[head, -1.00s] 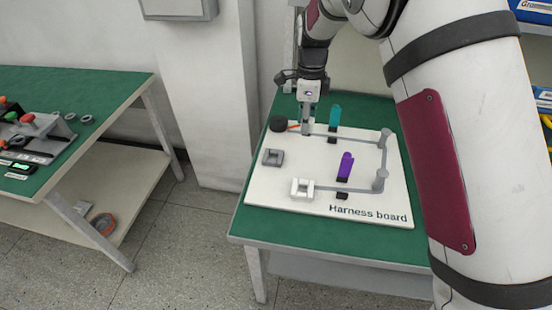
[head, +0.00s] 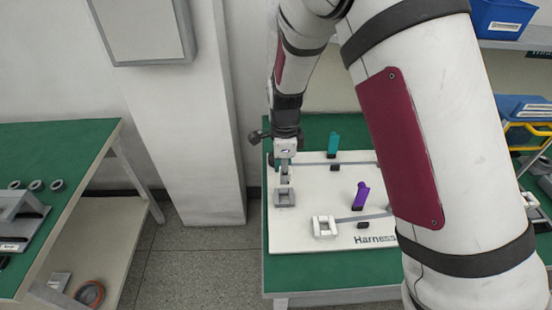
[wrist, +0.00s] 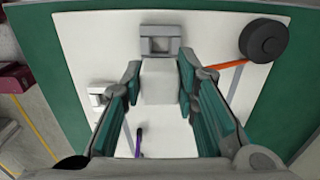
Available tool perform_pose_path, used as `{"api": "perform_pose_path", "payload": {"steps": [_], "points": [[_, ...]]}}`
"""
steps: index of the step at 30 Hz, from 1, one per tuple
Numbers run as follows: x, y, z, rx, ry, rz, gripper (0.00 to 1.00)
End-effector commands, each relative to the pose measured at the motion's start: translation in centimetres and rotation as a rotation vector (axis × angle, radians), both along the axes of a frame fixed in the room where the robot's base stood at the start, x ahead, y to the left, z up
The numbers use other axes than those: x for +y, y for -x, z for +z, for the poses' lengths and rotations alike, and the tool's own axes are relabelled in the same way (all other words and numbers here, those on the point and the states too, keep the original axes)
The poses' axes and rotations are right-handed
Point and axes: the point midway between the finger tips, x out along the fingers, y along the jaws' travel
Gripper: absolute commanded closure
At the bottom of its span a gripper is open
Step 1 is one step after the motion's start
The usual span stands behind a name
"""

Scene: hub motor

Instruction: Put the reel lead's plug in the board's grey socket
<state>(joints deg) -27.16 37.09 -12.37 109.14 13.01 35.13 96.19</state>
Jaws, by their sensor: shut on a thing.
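My gripper (head: 285,178) is just beyond the board's grey socket (head: 285,199) in the head view. In the wrist view, my gripper (wrist: 160,78) is shut on a pale block, the plug (wrist: 158,85), with the grey socket (wrist: 160,42) just past the fingertips. I cannot tell whether plug and socket touch. The black reel (wrist: 264,40) stands at the right of the wrist view. Its orange lead (wrist: 226,65) runs toward the right finger, where its end is hidden. The white harness board (head: 295,240) lies on a green-topped table.
A white socket (head: 324,227) sits nearer on the board, with a purple clip (head: 361,195) and a teal clip (head: 333,144) to its right. My arm hides the board's right side. Another green table (head: 60,150) stands at left, beyond a floor gap.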

Motion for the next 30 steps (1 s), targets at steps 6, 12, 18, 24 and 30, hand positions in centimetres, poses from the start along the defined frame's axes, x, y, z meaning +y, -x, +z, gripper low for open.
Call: {"api": "perform_pose_path", "payload": {"steps": [6,12,18,24,30], "points": [[-0.1,0.0,-2.1,0.002,0.001,0.0,1.0],[-0.1,0.0,-4.3,0.003,0.0,0.0,1.0],[-0.1,0.0,-5.5,0.001,0.0,0.0,1.0],[-0.1,0.1,-5.8,0.001,0.0,0.0,1.0],[0.0,0.1,-5.7,0.001,0.0,0.0,1.0]]}}
